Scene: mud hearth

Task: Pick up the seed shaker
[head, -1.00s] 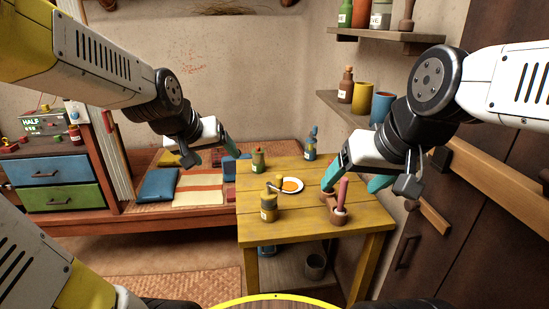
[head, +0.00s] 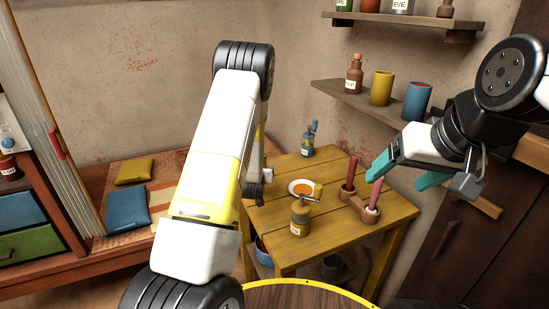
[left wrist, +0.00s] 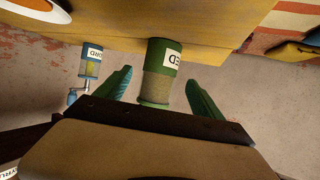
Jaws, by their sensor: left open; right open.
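The seed shaker (left wrist: 157,92) looks like a green container with a pale speckled band and a partly visible label ending in "ED". In the left wrist view it stands between the two teal fingers of my left gripper (left wrist: 159,75), with gaps on both sides. In the head view my left arm hides the shaker and most of that gripper. The yellow table (head: 325,247) shows at the top of the left wrist view. My right gripper (head: 398,177) is open and empty above the table's right side, near the candle holder.
A blue grinder (head: 308,146) stands at the table's back, also left of the shaker in the wrist view (left wrist: 90,65). A plate of orange stuff (head: 300,188), a yellow labelled jar (head: 300,218) and a brown candle holder (head: 368,213) share the table. A shelf (head: 350,98) hangs behind.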

